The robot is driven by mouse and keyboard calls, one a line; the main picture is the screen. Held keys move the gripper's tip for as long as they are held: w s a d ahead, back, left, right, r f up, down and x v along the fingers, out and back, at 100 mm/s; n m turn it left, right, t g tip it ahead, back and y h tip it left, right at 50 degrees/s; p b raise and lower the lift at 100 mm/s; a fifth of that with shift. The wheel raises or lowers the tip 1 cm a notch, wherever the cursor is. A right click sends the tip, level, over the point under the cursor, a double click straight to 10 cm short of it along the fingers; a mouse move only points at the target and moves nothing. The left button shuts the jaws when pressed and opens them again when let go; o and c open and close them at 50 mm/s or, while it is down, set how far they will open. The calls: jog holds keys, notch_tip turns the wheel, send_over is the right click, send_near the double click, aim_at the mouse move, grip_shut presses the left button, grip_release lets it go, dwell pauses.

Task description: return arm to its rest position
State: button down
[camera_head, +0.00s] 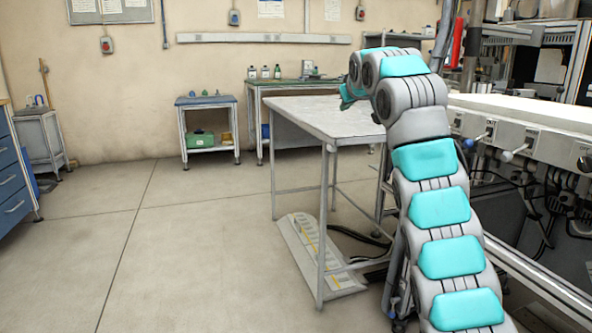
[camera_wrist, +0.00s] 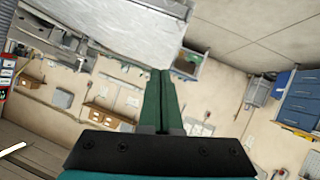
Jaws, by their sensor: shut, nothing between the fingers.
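My arm, grey with turquoise pads, rises on the right of the head view and bends at the top toward the table. My gripper shows in the wrist view (camera_wrist: 160,74) as two green fingers pressed together, with nothing between them. In the head view only part of the arm's far end shows beside the table, and the fingertips cannot be made out there. No tape reel can be made out in either view.
A light grey metal table (camera_head: 320,113) stands left of my arm. A white machine bench (camera_head: 540,110) stands close on the right. A low floor platform (camera_head: 310,250) lies by the table legs. A blue drawer cabinet (camera_head: 12,175) is at far left. The floor between is clear.

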jog(key=s+d+f+m+g+h+p, duration=0.1)
jog(key=s+d+f+m+g, duration=0.25)
jog(key=s+f, duration=0.45)
jog(key=s+d+f+m+g+h+p, duration=0.1)
jog(key=s+d+f+m+g+h, duration=0.25)
jog(key=s, duration=0.85)
jog(key=s+a+f+g+y, duration=0.1)
jog(key=s+f+g, duration=0.1)
jog(key=s+f, duration=0.5)
jog(key=s+a+f+n+g+y+p, duration=0.1)
jog(key=s+f, duration=0.7)
jog(key=s, duration=1.2)
jog(key=s+a+f+n+g+y+p, duration=0.1)
jog(key=s+a+f+g, duration=0.2)
jog(key=s+f, duration=0.5)
jog(key=s+g, duration=0.1)
jog(key=s, duration=0.5)
jog(key=shift+s, duration=0.15)
jog(key=shift+y, duration=0.25)
